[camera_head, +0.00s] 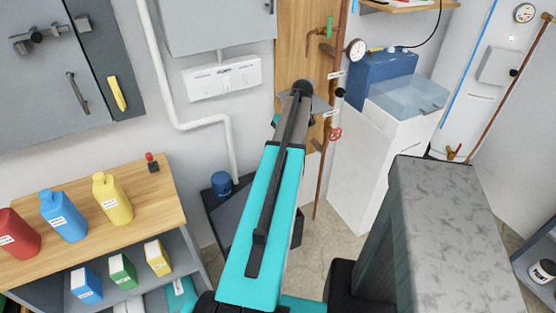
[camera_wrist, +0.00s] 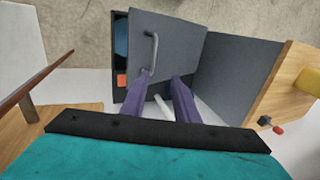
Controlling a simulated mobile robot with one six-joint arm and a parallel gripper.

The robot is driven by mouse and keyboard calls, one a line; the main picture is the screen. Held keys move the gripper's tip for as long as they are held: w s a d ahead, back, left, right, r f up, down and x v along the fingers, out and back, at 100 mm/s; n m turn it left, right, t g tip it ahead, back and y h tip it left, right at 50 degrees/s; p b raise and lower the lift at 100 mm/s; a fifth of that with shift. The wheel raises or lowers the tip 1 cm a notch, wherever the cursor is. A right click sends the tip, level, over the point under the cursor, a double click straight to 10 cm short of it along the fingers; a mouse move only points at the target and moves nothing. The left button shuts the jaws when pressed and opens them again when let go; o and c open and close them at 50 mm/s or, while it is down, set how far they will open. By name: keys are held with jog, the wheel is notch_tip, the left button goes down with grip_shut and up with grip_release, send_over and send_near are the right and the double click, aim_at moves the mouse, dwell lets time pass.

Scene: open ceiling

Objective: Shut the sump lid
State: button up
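The wrist view shows a dark grey box with a flat panel (camera_wrist: 172,42) that carries a pale curved handle (camera_wrist: 150,50); I take this panel for the sump lid. A gap at its left edge shows a blue thing (camera_wrist: 121,40) and an orange block (camera_wrist: 121,80), so it looks at least partly open. My gripper's (camera_wrist: 162,76) two purple fingers stand apart with nothing held between them. The left fingertip appears near the handle's lower end; contact cannot be told. In the head view the dark box (camera_head: 226,212) is partly hidden behind my arm, and my fingers do not show.
A wooden-topped shelf (camera_head: 150,195) with coloured jugs stands left of the dark box. A white cabinet (camera_head: 362,165) with a clear blue tank (camera_head: 408,95) stands to the right. Copper pipes with a red valve wheel (camera_head: 335,134) run behind my arm. Some floor (camera_head: 325,245) is clear.

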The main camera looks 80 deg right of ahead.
jog(key=shift+v, duration=2)
